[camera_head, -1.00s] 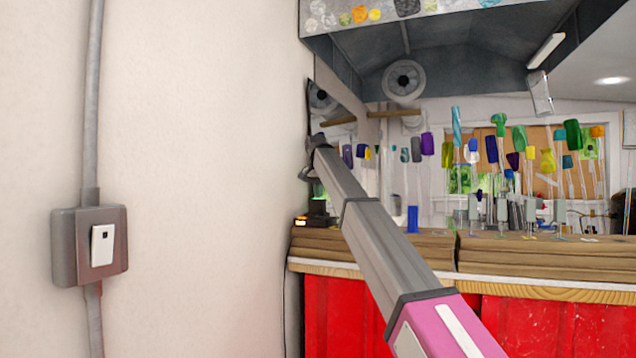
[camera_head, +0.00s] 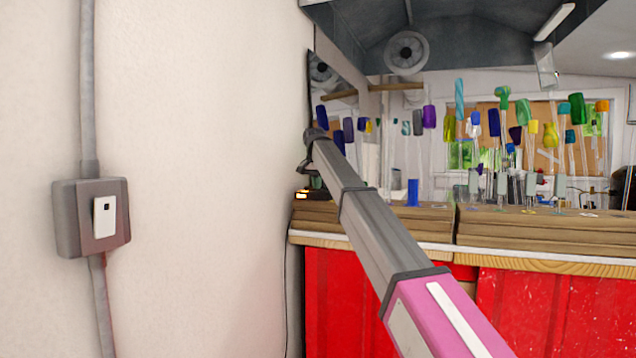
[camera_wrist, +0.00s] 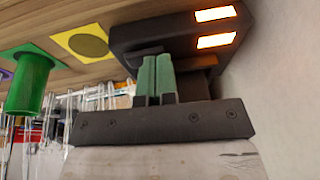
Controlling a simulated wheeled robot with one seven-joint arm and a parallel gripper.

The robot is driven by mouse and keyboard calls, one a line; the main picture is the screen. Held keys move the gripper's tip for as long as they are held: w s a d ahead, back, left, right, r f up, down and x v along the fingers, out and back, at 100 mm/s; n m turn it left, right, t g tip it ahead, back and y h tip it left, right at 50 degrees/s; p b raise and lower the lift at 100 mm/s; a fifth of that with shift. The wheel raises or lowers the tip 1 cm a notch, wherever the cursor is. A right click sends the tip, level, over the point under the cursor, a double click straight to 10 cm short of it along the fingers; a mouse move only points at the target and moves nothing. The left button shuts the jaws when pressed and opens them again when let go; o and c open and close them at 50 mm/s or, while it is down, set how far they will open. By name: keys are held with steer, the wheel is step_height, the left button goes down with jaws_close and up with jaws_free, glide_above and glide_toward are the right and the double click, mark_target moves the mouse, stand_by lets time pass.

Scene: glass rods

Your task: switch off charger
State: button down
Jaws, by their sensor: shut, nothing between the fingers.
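The charger is a dark box with two glowing orange lights (camera_wrist: 180,38). It sits on the wooden bench top by the wall, and in the head view it shows small at the bench's left end (camera_head: 311,194). My gripper (camera_wrist: 155,62) has green fingertips pressed together with nothing between them. In the wrist view the fingertips overlap the near side of the charger; I cannot tell whether they touch it. In the head view my gripper (camera_head: 308,172) is a dark shape just above the charger, its fingers too small to make out.
A wall box with a white switch (camera_head: 105,216) is on the left wall. A yellow square with a dark disc (camera_wrist: 82,42) and a green cylinder (camera_wrist: 30,82) are on the bench left of the charger. Glass rods (camera_head: 495,185) stand along the bench (camera_head: 365,232). The wall runs close beside the charger.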

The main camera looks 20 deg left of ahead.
steer(key=shift+d, duration=0.2)
steer(key=shift+d+r, duration=0.1)
steer(key=shift+d, duration=0.5)
steer(key=shift+r, duration=0.35)
steer(key=s+a+r, duration=0.1)
steer(key=r, duration=0.5)
steer(key=s+a+r, duration=0.1)
steer(key=a+r, duration=0.1)
steer(key=r, duration=0.4)
steer(key=shift+s+a+r, duration=0.15)
steer(key=shift+s+r, duration=0.15)
steer(key=shift+s, duration=0.05)
